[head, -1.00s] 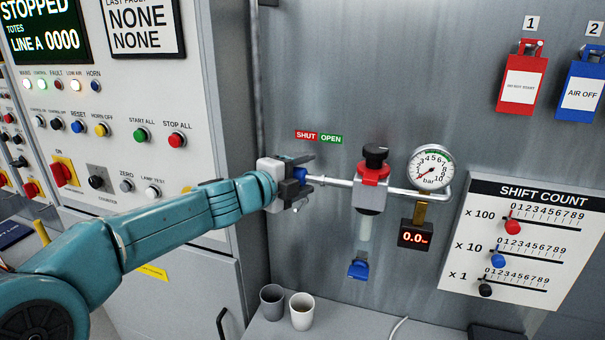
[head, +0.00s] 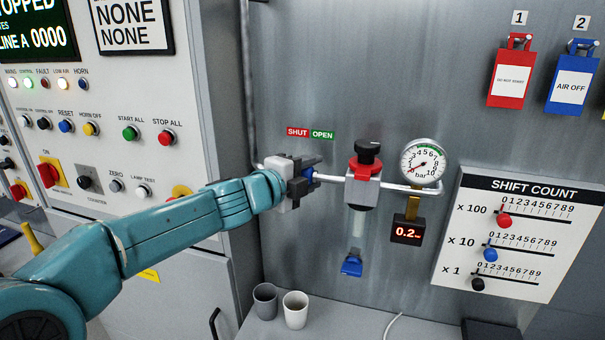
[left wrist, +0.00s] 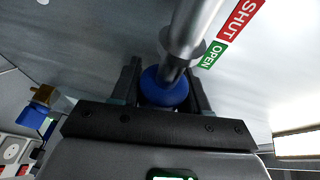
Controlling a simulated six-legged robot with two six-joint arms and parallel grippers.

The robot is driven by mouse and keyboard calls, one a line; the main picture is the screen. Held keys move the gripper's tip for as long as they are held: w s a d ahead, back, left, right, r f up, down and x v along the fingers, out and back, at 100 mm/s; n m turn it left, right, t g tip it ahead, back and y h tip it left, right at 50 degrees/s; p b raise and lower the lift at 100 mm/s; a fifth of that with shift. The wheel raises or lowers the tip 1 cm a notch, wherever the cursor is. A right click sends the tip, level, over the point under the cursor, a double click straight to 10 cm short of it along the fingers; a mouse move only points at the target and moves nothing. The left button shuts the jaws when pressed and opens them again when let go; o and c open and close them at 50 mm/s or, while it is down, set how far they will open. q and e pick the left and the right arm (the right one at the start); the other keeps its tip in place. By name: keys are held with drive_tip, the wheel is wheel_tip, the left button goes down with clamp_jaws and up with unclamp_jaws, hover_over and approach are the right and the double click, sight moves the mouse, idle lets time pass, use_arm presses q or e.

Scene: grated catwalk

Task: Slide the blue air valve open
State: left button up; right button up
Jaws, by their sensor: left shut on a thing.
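The blue air valve (head: 308,173) is a blue sleeve on a horizontal metal pipe at the wall, mostly hidden behind my fingers in the head view. My left gripper (head: 311,179) is shut on it. In the left wrist view the blue valve (left wrist: 164,88) sits between the two fingers, with the pipe running through it. The red SHUT label (head: 297,132) and green OPEN label (head: 322,134) are above; the gripper is below OPEN. The digital readout (head: 407,230) shows 0.2. My right gripper is not in view.
Right of the valve are a red-and-black regulator (head: 365,160) and a round pressure gauge (head: 423,163). A shift count board (head: 515,235) hangs further right. Two cups (head: 295,309) stand on the grey surface below. A control panel (head: 130,105) is at the left.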

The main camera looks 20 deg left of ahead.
use_arm(q)
drive_tip(key=o, duration=0.8)
drive_tip(key=shift+d+f, duration=0.1)
drive_tip(key=shift+d, duration=0.05)
drive_tip(key=shift+o, duration=0.8)
drive_tip(key=shift+d, duration=0.15)
drive_tip(key=shift+s+a, duration=0.1)
drive_tip(key=shift+a, duration=0.1)
drive_tip(key=shift+s+a, duration=0.2)
drive_tip(key=shift+s, duration=0.05)
drive_tip(key=v, duration=1.5)
drive_tip(key=shift+s+p, duration=0.35)
drive_tip(key=shift+s, duration=0.1)
